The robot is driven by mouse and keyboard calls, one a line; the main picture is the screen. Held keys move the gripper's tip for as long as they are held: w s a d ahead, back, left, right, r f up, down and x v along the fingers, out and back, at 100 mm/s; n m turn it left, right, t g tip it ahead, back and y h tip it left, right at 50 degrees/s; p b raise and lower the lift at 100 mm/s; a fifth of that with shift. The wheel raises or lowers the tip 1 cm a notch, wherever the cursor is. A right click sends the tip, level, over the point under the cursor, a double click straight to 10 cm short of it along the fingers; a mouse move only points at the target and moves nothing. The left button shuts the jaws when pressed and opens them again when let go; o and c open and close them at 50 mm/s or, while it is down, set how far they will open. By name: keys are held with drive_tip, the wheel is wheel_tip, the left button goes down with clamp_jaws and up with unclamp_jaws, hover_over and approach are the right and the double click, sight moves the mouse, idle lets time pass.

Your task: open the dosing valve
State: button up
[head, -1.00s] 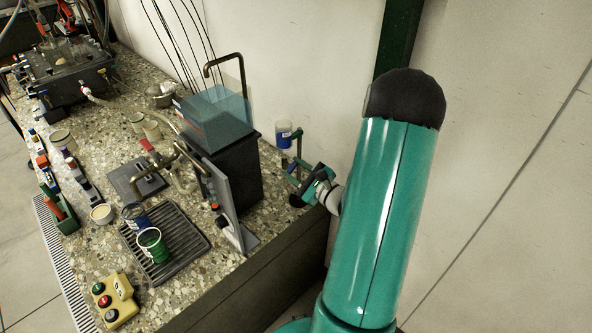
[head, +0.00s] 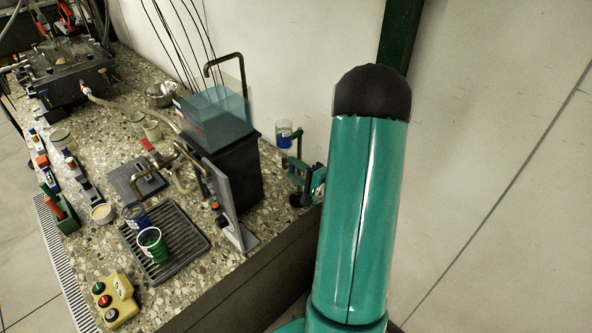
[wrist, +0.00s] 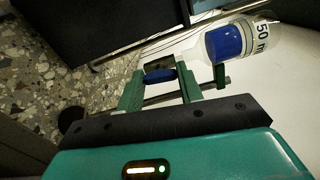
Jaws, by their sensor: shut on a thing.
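A clear vessel with blue liquid (head: 284,136) stands upright on a stand at the far right corner of the worktop. In the wrist view this vessel (wrist: 228,42) appears tilted, marked "50 m" with the rest cut off. A small blue valve handle (wrist: 160,75) sits below it near a thin metal rod. My gripper (wrist: 161,82) has its two green fingers on either side of the blue handle and is shut on it. In the head view my gripper (head: 313,180) is small beside the stand, and my arm hides the wrist behind it.
A black block (head: 232,170) with a clear tank (head: 215,115) stands left of the gripper. A grey upright panel (head: 219,198) stands in front of it. A drain grid (head: 178,258) with cups and a yellow button box (head: 117,300) are nearer. The wall (head: 310,50) is close behind.

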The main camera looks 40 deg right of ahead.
drive_tip(key=shift+n, duration=0.7)
drive_tip(key=o, duration=1)
drive_tip(key=shift+s, duration=0.1)
drive_tip(key=s, duration=1.3)
drive_tip(key=shift+s+d, duration=0.15)
drive_tip(key=shift+s, duration=0.2)
drive_tip(key=shift+w, duration=0.1)
